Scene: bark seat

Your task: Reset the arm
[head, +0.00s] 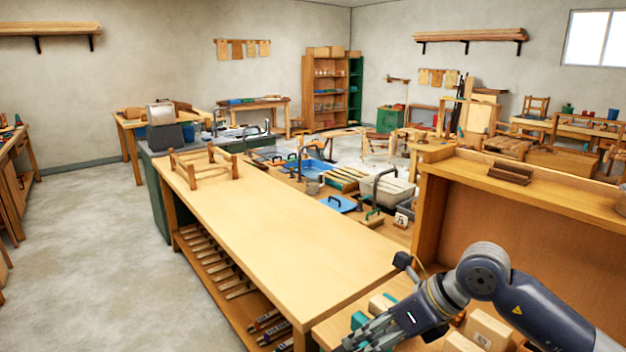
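My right arm (480,290) comes in from the lower right, dark blue and grey. Its gripper (365,341) points down and left at the bottom edge, over the near end of a lower wooden surface. The fingertips are partly cut off by the frame, so I cannot tell whether it is open or shut. My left arm and gripper do not show.
A long wooden bench (290,220) has a mostly bare top with a small wooden frame (205,168) at its far end. A tall wooden cabinet (500,215) stands at the right, close behind my arm. Open concrete floor (90,240) lies at the left.

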